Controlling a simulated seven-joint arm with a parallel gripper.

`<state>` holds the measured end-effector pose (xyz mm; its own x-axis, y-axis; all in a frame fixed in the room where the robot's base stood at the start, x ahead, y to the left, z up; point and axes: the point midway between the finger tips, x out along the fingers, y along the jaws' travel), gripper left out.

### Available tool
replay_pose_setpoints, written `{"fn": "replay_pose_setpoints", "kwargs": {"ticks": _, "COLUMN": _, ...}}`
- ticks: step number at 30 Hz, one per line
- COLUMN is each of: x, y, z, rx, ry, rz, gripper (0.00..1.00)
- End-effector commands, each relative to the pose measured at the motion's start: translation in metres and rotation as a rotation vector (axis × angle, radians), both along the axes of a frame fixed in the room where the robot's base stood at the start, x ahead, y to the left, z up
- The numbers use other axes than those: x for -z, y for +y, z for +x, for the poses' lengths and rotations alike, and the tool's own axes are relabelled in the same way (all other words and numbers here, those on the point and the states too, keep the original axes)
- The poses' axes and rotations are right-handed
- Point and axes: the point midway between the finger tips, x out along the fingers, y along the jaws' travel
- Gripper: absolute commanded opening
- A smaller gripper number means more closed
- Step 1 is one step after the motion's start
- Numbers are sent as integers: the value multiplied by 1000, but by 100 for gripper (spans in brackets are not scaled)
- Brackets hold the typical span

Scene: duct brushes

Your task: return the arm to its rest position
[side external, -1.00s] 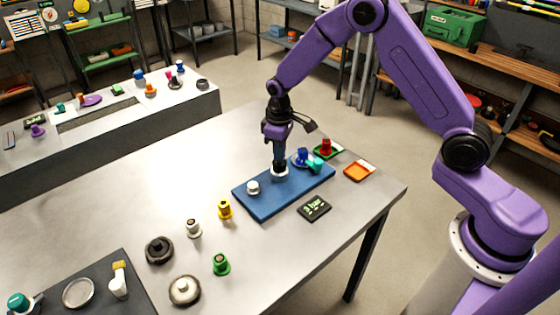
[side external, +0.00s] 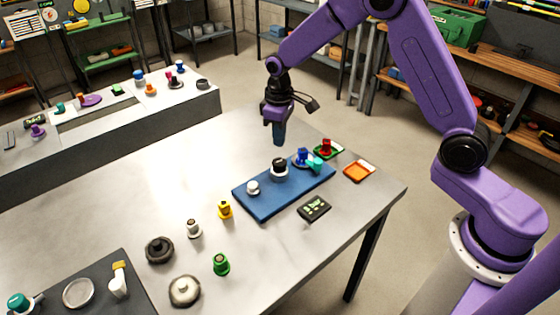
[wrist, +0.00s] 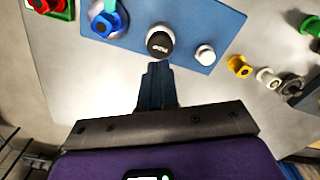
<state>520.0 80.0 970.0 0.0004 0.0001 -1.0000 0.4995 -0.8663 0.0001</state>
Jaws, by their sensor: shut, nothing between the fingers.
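My gripper (side external: 279,140) is shut and empty, pointing down above the far edge of the blue mat (side external: 257,208). In the wrist view its closed fingers (wrist: 154,72) show at the centre, with nothing between them. A black-topped piece with a white base (side external: 279,169) stands upright on the mat below the gripper, apart from it. It also shows in the wrist view (wrist: 160,42), just beyond the fingertips. My arm is bent over the table from the right.
On the mat are a small white piece (side external: 253,188) and a blue piece (side external: 301,157) beside a teal one (side external: 315,166). A red piece (side external: 326,147), an orange tray (side external: 358,172) and a dark display (side external: 314,208) are nearby. The table's far left is clear.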

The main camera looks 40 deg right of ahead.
Motion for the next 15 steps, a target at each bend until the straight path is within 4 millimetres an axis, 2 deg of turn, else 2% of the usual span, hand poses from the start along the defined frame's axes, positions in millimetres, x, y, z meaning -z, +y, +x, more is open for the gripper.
{"fn": "replay_pose_setpoints", "kwargs": {"ticks": 12, "x": -6, "y": 1, "z": -1, "rx": -2, "ry": 0, "rz": 0, "gripper": 0}}
{"fn": "replay_pose_setpoints", "kwargs": {"ticks": 15, "x": -10, "y": 4, "z": -6, "rx": -13, "ry": -1, "rz": 0, "gripper": 0}}
